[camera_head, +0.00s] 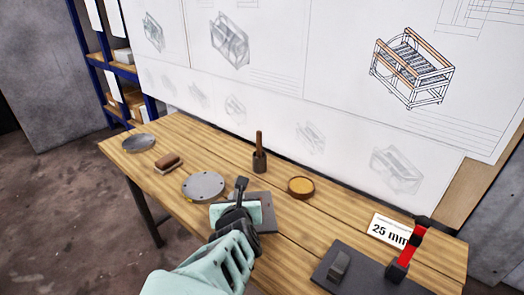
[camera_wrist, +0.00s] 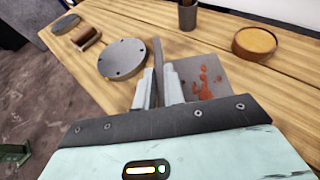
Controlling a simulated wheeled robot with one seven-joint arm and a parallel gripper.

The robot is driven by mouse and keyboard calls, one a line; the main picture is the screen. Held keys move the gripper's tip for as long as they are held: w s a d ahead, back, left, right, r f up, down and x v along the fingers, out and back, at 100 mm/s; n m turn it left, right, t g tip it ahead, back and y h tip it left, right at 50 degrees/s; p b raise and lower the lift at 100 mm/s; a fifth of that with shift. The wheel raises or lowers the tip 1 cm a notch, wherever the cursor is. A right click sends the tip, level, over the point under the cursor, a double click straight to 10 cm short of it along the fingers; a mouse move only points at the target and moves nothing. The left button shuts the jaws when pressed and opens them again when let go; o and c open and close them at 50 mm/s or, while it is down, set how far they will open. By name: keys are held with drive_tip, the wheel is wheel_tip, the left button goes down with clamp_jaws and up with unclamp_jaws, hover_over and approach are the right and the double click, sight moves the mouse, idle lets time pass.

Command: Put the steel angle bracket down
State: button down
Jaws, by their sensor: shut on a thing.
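My gripper (camera_wrist: 160,90) is shut on a thin grey upright piece, the steel angle bracket (camera_wrist: 158,55), which stands up between the two pale fingertips. In the head view my gripper (camera_head: 238,208) is over the middle of the bench, and a dark upright end of the bracket (camera_head: 241,184) shows above it. A grey plate with red-brown marks (camera_wrist: 212,76) lies just right of the fingers; it also shows in the head view (camera_head: 267,212). I cannot tell whether the bracket touches this plate or is apart from it. The bracket's lower part is hidden by the fingers.
On the wooden bench (camera_head: 310,215), a round grey disc with holes (camera_head: 204,185), a brown-topped block (camera_head: 168,163) and another disc (camera_head: 139,142) lie left. A dark cup (camera_head: 259,161) and a round amber-topped dish (camera_head: 301,186) stand behind. A dark fixture with a red lever (camera_head: 408,252) is right.

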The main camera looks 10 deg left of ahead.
drive_tip(key=shift+w+f, duration=0.1)
drive_tip(key=shift+w, duration=0.05)
wheel_tip(320, 180, down, 4)
drive_tip(key=b, duration=0.4)
idle(0.3)
drive_tip(key=c, duration=1.5)
unclamp_jaws()
drive_tip(key=shift+f, duration=0.15)
